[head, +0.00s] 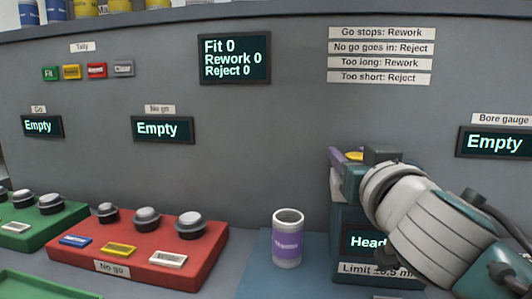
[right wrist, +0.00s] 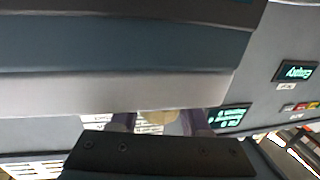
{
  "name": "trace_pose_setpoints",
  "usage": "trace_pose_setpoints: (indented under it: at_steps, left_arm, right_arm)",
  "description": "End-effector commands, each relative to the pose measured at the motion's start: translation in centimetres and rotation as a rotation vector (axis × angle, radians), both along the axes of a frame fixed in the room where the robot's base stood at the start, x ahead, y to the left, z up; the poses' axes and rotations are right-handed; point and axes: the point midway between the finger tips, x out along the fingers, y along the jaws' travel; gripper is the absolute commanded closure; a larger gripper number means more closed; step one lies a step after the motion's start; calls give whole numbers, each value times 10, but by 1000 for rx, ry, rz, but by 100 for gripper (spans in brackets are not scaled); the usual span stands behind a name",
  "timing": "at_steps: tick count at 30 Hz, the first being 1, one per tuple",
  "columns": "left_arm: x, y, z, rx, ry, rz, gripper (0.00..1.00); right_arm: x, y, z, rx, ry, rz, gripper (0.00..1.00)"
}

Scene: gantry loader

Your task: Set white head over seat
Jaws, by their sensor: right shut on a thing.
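My right gripper (head: 346,157) comes in from the right, at the top of a dark teal station (head: 347,215). It is shut on a small yellow piece (head: 354,155), which shows as a pale yellowish piece (right wrist: 157,118) between the fingers in the right wrist view. The station's display (head: 364,241) reads "Head", its right end hidden by my arm. A limit label (head: 372,270) sits below it. I cannot make out a white head or the seat; my wrist and forearm cover much of that area. My left gripper is not in view.
A grey panel (head: 300,120) rises behind.

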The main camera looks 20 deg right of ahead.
Motion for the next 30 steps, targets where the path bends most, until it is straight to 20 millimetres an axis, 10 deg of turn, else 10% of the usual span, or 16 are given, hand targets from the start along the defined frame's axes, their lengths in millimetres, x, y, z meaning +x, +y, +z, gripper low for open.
trace_pose_setpoints:
  at_steps: [8, 18, 29, 30]
  left_arm:
    - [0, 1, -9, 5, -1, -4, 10]
    - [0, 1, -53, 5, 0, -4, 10]
    - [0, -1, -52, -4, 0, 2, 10]
    - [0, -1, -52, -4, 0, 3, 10]
  right_arm:
    - [6, 9, -4, 5, -4, -2, 100]
    - [43, 70, -6, 7, -1, -1, 100]
    - [47, 78, -2, 1, 6, 4, 100]
    - [47, 78, -2, 1, 6, 4, 53]
